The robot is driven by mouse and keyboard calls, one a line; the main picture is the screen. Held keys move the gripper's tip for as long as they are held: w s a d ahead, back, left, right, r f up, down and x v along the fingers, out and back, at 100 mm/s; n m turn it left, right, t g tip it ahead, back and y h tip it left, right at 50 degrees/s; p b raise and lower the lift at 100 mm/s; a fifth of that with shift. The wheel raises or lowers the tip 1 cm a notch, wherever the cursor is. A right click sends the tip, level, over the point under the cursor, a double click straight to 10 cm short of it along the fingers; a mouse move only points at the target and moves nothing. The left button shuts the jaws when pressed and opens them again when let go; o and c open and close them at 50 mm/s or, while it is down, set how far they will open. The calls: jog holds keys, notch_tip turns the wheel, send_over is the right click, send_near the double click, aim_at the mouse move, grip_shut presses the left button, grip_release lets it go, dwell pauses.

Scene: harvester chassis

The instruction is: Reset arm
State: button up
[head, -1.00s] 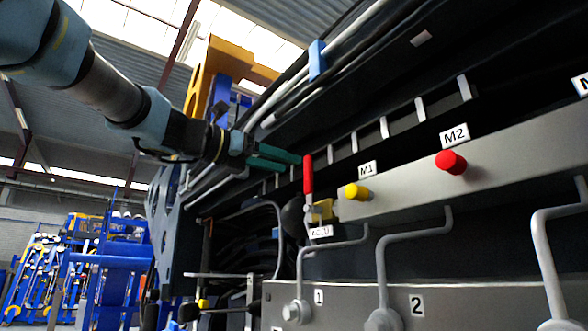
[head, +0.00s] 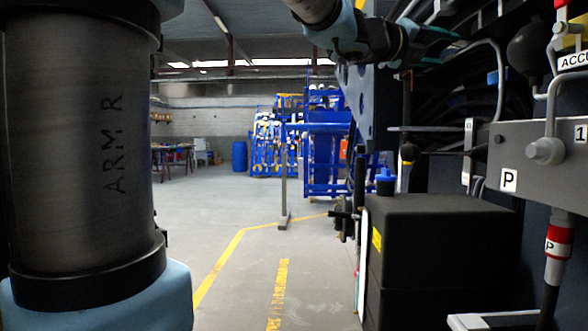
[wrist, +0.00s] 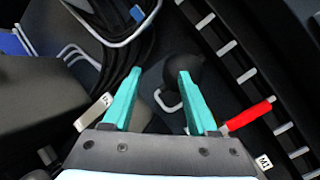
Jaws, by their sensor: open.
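My gripper (wrist: 160,76) shows its two teal fingers spread apart with nothing between them in the wrist view. In the head view my gripper (head: 440,36) is small at the top right, in front of the dark chassis. A red lever handle (wrist: 248,115) lies just right of the right finger in the wrist view, apart from it as far as I can tell. A dark round bulb (wrist: 184,70) lies beyond the fingertips. My large arm link marked "ARM R" fills the left of the head view.
The grey valve panel (head: 520,150) with its pipe and the black box (head: 435,255) stand at the right. The blue racks (head: 315,140) are in the background. The floor (head: 225,225) with yellow lines is open in the middle. Black hoses (wrist: 125,45) run beyond the fingers.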

jog(key=w+a+f+n+t+y, duration=0.55)
jog(key=w+a+f+n, duration=0.5)
jog(key=f+n, duration=0.3)
jog(key=w+a+f+n+g+y, duration=0.2)
jog(key=a+f+n+y, duration=0.65)
jog(key=f, duration=0.55)
jog(key=s+a+f+n+g+y, duration=0.1)
jog(key=s+a+f+n+g, duration=0.2)
jog(key=a+f, duration=0.35)
jog(key=s+a+f+n+y, duration=0.1)
jog(key=s+a+f+n, duration=0.2)
jog(key=a+f+n, duration=0.3)
jog(key=s+a+f+n+g+y, duration=0.1)
jog(key=s+a+f+n+g, duration=0.25)
jog(key=s+f, duration=0.3)
jog(key=s+a+f+n+g, duration=0.2)
jog(key=s+f+n+g, duration=0.1)
jog(key=s+f+n, duration=0.4)
notch_tip(320, 180, up, 21)
jog(key=m+p, duration=0.2)
jog(key=p, duration=1.7)
jog(key=shift+s+d+p, duration=0.15)
jog(key=shift+s+p, duration=0.2)
jog(key=shift+f, duration=0.1)
